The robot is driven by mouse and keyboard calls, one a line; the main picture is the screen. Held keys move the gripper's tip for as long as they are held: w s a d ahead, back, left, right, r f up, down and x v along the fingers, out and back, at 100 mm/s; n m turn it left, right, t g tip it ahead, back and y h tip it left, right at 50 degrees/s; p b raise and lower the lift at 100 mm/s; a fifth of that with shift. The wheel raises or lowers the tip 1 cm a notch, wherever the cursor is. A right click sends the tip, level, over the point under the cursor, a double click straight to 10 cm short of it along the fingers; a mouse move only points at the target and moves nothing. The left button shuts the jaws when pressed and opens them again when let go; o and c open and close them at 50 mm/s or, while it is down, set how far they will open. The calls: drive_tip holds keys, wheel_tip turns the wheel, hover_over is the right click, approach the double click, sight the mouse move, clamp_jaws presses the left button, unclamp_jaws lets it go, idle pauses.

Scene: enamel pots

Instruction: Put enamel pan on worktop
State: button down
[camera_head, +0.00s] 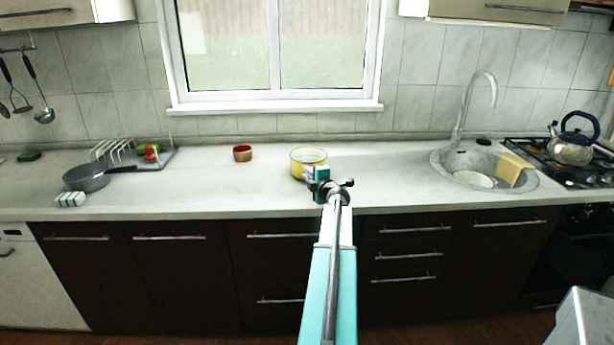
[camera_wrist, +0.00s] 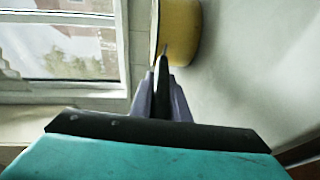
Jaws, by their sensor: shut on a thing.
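The enamel pan (camera_head: 297,167) is yellow with a pale inside and stands out at the middle of the worktop (camera_head: 225,190), below the window. It looks upright at or just over the surface; I cannot tell whether its base touches. My gripper (camera_head: 309,173) is at the pan's near right side and shut on its wall. In the wrist view the closed fingers (camera_wrist: 163,55) meet the edge of the yellow pan (camera_wrist: 182,28), which is cut off by the top of the frame. The gripper hides part of the pan's near side in the head view.
A small red-brown bowl (camera_head: 242,153) stands left of the pan. Further left are a dish rack (camera_head: 112,150) and a dark frying pan (camera_head: 88,180). To the right are a sink (camera_head: 455,177) with a tap, and a kettle (camera_head: 571,150) on the hob. The worktop between pan and sink is clear.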

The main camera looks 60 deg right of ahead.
drive_tip(key=c, duration=1.7)
unclamp_jaws()
drive_tip(key=shift+r, duration=0.1)
drive_tip(key=v, duration=1.2)
drive_tip(key=shift+b, duration=0.3)
